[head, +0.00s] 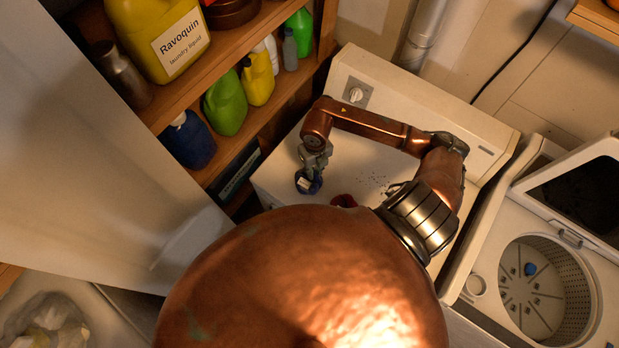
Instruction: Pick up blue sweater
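A small dark blue bundle (314,187), which looks like the blue sweater, lies on the white top of the machine near its left front part. My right gripper (308,180) points down right at it and covers much of it. The fingers are too small and too hidden to tell whether they are open or closed on it. A small blue thing (530,269) also lies in the open washer drum; I cannot tell what it is. My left gripper is not in view.
A dark red item (343,201) lies on the white machine (275,178), partly hidden by my own body. A wooden shelf with several bottles, including a yellow laundry jug (160,35), stands close at left. The open top-loading washer (490,245) is at right.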

